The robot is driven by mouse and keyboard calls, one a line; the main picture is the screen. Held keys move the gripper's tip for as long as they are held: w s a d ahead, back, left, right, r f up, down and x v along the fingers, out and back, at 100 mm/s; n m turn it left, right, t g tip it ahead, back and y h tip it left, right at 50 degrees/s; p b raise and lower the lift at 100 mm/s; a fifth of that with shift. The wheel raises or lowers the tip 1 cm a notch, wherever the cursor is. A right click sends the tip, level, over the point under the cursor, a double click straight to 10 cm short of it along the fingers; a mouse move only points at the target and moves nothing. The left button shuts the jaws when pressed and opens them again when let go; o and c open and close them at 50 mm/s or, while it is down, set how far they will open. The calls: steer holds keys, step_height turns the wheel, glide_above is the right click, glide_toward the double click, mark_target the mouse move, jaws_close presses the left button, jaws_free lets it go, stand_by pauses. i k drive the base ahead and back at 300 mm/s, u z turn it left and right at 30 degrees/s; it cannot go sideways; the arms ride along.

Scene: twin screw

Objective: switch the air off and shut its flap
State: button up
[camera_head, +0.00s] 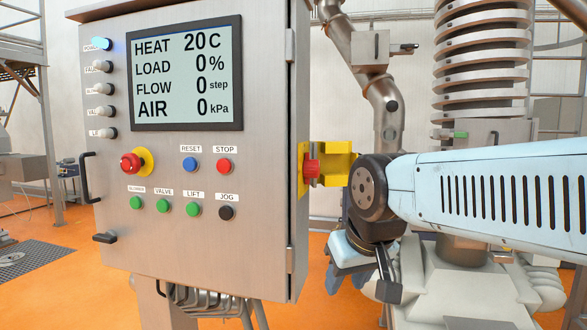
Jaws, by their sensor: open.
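A red switch (312,169) sits on a yellow plate on the right side wall of the grey control cabinet. A yellow flap (337,160) stands out to the right behind the switch and looks open. I cannot tell the switch's position from its shape. The cabinet's screen (186,73) reads AIR 0 kPa. My gripper (364,284) hangs below my light blue arm, to the right of the cabinet and lower than the switch. Its fingers are apart and nothing shows between them. It is clear of the switch and flap in the picture.
The cabinet front (190,240) carries a red emergency button (131,164), several small buttons and a black door handle (88,177). Steel pipework (385,100) and a ribbed column (487,60) stand behind my arm. The orange floor (50,280) is open at left.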

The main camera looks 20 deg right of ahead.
mark_target(311, 168)
steer(key=u, duration=0.1)
steer(key=i, duration=0.2)
steer(key=u, duration=0.25)
steer(key=k, duration=1.85)
steer(key=z, duration=0.25)
steer(key=i, duration=1)
steer(key=u, duration=0.05)
